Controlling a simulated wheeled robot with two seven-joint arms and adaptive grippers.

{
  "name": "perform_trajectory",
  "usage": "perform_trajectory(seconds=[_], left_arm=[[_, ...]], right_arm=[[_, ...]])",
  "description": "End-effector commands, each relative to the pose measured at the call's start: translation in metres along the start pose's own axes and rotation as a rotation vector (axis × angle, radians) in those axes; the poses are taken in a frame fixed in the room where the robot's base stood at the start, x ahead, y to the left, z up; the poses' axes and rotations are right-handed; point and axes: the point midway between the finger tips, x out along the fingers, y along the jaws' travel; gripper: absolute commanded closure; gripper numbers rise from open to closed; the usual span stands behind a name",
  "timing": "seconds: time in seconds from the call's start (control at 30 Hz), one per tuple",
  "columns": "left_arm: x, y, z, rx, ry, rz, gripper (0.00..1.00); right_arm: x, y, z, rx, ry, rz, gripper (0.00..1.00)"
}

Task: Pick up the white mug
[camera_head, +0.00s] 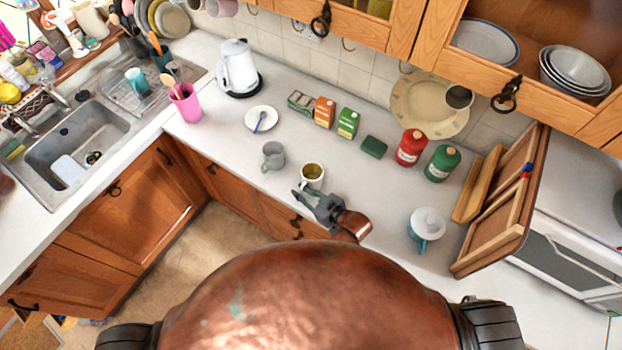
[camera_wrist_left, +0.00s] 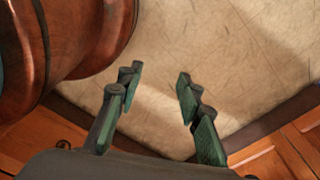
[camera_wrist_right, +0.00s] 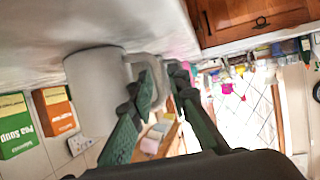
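The white mug (camera_head: 313,173), yellowish inside, stands upright on the counter near its front edge. My right gripper (camera_head: 309,192) is at the mug's near side. In the right wrist view the mug (camera_wrist_right: 92,90) looks large and pale grey, its handle reaching toward the fingertips of the right gripper (camera_wrist_right: 164,82). Those fingers are apart; the near finger overlaps part of the handle, and contact cannot be told. My left gripper (camera_wrist_left: 158,78) is open and empty above the floor in the left wrist view; the head view does not show it.
A grey mug (camera_head: 273,156) stands just left of the white mug. Behind are an orange box (camera_head: 324,112), a green box (camera_head: 347,123) and a red canister (camera_head: 411,148). Counter between mug and pot is clear.

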Motion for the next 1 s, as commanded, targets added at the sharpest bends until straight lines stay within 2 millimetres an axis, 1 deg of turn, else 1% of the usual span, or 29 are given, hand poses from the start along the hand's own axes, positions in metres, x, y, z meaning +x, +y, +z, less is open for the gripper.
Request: perform_trajectory(seconds=[0.03, 0.1, 0.23, 0.27, 0.37, 0.5, 0.7, 1.0], left_arm=[[0.0, -0.001, -0.01, 0.002, 0.012, -0.001, 0.66], [0.0, -0.002, -0.02, 0.004, 0.025, -0.002, 0.66], [0.0, -0.002, -0.03, 0.006, 0.039, -0.002, 0.66], [0.0, -0.002, -0.03, 0.006, 0.039, -0.002, 0.66], [0.0, -0.002, -0.027, 0.005, 0.035, -0.002, 0.66], [0.0, -0.002, -0.018, 0.004, 0.024, -0.002, 0.66], [0.0, -0.001, -0.009, 0.002, 0.011, -0.001, 0.66], [0.0, -0.002, -0.011, 0.002, 0.014, -0.001, 0.66]], right_arm=[[0.003, 0.0, 0.0, 0.001, 0.0, 0.0, 0.84], [0.004, 0.001, 0.001, 0.001, -0.001, 0.001, 0.84], [0.004, 0.001, 0.001, 0.001, -0.001, 0.002, 0.84], [0.003, 0.001, 0.001, 0.001, -0.001, 0.002, 0.84], [0.003, 0.001, 0.001, 0.001, -0.001, 0.002, 0.9], [0.003, 0.001, 0.001, 0.001, -0.001, 0.002, 1.0], [0.003, 0.001, 0.001, 0.001, -0.001, 0.001, 1.0], [0.003, 0.001, 0.001, 0.001, 0.0, 0.001, 1.0]])
